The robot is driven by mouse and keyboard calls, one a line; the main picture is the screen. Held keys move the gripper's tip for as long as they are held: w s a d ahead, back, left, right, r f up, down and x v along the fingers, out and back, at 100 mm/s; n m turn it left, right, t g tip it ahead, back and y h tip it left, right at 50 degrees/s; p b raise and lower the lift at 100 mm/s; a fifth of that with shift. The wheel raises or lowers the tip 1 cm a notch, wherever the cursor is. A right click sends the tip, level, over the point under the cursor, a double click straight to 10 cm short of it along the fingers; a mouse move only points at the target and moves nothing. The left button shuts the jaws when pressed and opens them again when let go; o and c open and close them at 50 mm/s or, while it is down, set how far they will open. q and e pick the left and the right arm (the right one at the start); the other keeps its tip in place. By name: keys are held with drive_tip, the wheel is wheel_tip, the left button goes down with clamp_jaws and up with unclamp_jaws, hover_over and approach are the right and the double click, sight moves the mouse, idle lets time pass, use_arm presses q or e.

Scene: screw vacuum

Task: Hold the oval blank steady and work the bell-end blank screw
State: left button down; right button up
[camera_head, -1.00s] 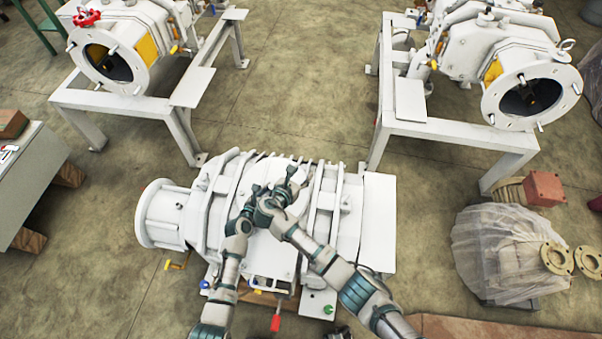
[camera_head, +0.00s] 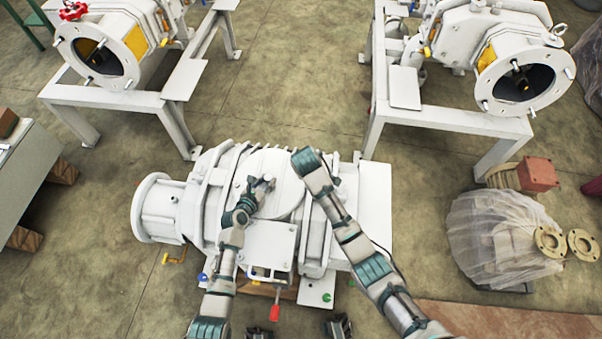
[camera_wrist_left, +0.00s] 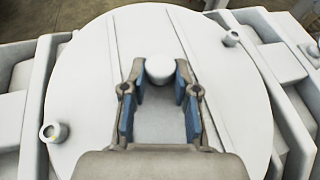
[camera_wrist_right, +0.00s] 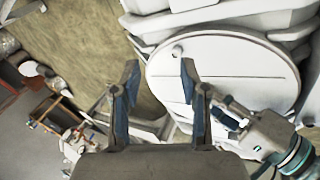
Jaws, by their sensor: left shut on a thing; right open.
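The oval blank is a flat white round-edged plate (camera_head: 283,168) on top of the white machine body; it fills much of the left wrist view (camera_wrist_left: 90,95). My left gripper (camera_head: 264,184) is shut on a short white round post standing on the plate (camera_wrist_left: 160,68). My right gripper (camera_wrist_right: 160,80) is open and empty, beyond the plate's edge. In the head view its fingers are hidden behind my right wrist. A small stud (camera_wrist_right: 177,52) on the plate shows near its right finger. I cannot tell which part is the bell-end blank screw.
The machine's round flanged end (camera_head: 150,208) points left. Two similar machines on white stands (camera_head: 455,118) are behind. A wrapped part (camera_head: 505,240) lies at right; open floor (camera_head: 290,80) lies between the stands.

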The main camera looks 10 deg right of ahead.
drive_tip(key=w+f+m+y, duration=0.1)
drive_tip(key=f+m, duration=0.1)
drive_tip(key=w+a+f+m+y, duration=0.1)
drive_tip(key=f+m, duration=0.1)
drive_tip(key=f, duration=0.1)
drive_tip(key=w+a+f+m+g+y, duration=0.1)
drive_tip(key=f+m, duration=0.1)
drive_tip(key=f, duration=0.1)
drive_tip(key=shift+w+f, duration=0.1)
idle(0.4)
clamp_jaws()
